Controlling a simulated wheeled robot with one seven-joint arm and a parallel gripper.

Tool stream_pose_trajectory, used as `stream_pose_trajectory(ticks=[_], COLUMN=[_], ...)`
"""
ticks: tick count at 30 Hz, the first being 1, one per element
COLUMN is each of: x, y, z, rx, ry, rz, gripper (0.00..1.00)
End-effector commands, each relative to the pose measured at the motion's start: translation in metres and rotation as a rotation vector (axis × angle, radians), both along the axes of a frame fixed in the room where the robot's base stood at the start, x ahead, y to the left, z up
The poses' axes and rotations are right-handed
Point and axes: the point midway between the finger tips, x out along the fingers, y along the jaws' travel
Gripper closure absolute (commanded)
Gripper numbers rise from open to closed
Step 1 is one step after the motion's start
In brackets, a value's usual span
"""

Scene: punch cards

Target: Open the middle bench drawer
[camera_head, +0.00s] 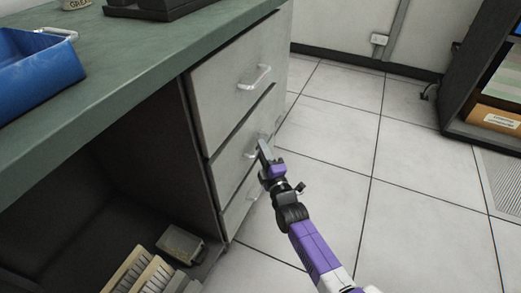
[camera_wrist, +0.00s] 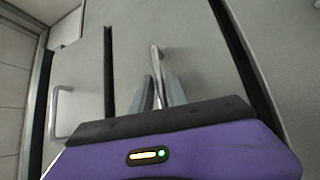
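The bench's drawer stack shows in the head view. The middle drawer (camera_head: 226,153) has a pale grey front and a metal bar handle, partly hidden by my gripper (camera_head: 262,150). In the wrist view this handle (camera_wrist: 156,62) runs upright between the two grey fingers of my gripper (camera_wrist: 161,92). The fingers lie close on both sides of the bar and appear shut on it. The middle drawer front (camera_wrist: 195,60) looks about flush with its neighbours; I cannot tell any small opening.
The top drawer (camera_head: 222,95) above looks shut, with its own handle (camera_head: 255,78). The bottom drawer (camera_head: 238,205) is below. A blue bin (camera_head: 40,75) stands on the green benchtop (camera_head: 130,70). Tiled floor (camera_head: 330,120) to the right is clear.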

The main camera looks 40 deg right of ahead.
Motion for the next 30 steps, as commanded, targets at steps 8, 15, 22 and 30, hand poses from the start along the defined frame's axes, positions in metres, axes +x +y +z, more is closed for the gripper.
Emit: stream_pose_trajectory(ticks=[8,15,22,30], x=[0.0128,0.0126,0.0124,0.0123], y=[-0.0062,-0.0060,-0.0059,-0.0058], z=[0.0022,0.0024,0.0021,0.0020], rx=[0.000,0.000,0.000,0.000], ry=[0.000,0.001,0.001,0.001], rz=[0.000,0.000,0.000,0.000], gripper=[0.81,0.93,1.00,1.00])
